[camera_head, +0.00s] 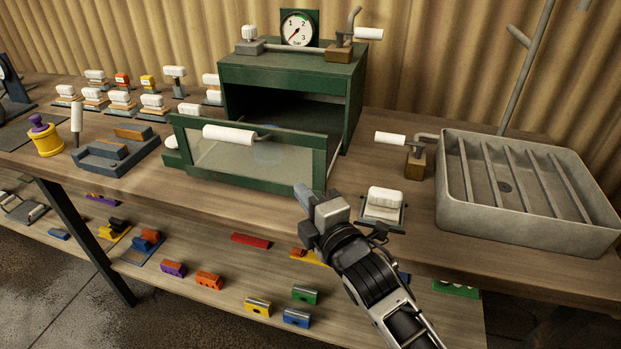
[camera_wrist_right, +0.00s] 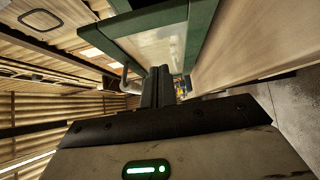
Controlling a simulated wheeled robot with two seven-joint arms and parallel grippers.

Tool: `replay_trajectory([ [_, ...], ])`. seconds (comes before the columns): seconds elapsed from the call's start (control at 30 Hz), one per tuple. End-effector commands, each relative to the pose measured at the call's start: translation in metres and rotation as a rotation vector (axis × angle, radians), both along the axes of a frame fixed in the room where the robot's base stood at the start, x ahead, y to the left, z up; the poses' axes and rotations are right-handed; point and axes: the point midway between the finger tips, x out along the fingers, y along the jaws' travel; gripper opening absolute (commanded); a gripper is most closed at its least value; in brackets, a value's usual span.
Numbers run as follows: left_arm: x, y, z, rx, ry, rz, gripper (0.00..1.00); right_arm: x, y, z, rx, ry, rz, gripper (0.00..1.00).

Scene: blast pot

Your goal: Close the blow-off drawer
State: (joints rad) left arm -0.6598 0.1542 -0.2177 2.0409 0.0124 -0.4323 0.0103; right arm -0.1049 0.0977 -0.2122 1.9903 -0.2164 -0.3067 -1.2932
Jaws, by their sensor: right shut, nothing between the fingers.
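The blow-off drawer (camera_head: 205,163) is a green-framed front with a clear pane and a white bar handle (camera_head: 228,134). It stands pulled out in front of the dark opening of the green cabinet (camera_head: 290,75). My right gripper (camera_head: 303,192) is shut and empty, close to the lower right corner of the drawer front. In the right wrist view the shut fingers (camera_wrist_right: 159,85) point along the green frame (camera_wrist_right: 201,30); I cannot tell whether they touch it. My left gripper is not in view.
A white block on a dark plate (camera_head: 384,203) sits right of my right gripper. A valve with a white handle (camera_head: 392,139) and a grey basin (camera_head: 525,232) stand further right. Several blocks line the left bench. A lower shelf (camera_head: 205,255) holds coloured pieces.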

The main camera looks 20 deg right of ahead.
Motion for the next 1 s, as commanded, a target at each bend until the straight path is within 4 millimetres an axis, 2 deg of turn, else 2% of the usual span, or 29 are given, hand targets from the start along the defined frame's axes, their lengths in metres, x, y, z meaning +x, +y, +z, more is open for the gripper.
replay_trajectory([
  [0.03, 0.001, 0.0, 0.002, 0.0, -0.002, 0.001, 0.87, 0.01, 0.0, 0.002, -0.001, -0.002, 0.0, 0.0],
  [0.2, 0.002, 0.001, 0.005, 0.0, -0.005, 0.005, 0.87, 0.028, -0.016, 0.001, -0.001, 0.001, 0.0, 0.0],
  [0.4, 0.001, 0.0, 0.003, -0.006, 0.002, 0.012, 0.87, 0.036, -0.022, 0.0, 0.0, 0.001, 0.001, 0.0],
  [0.73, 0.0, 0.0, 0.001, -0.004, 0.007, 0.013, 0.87, 0.038, -0.024, 0.0, 0.0, 0.001, 0.001, 0.0],
  [1.0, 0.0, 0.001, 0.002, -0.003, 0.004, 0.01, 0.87, 0.068, -0.045, 0.0, -0.002, 0.0, 0.001, 0.0],
])
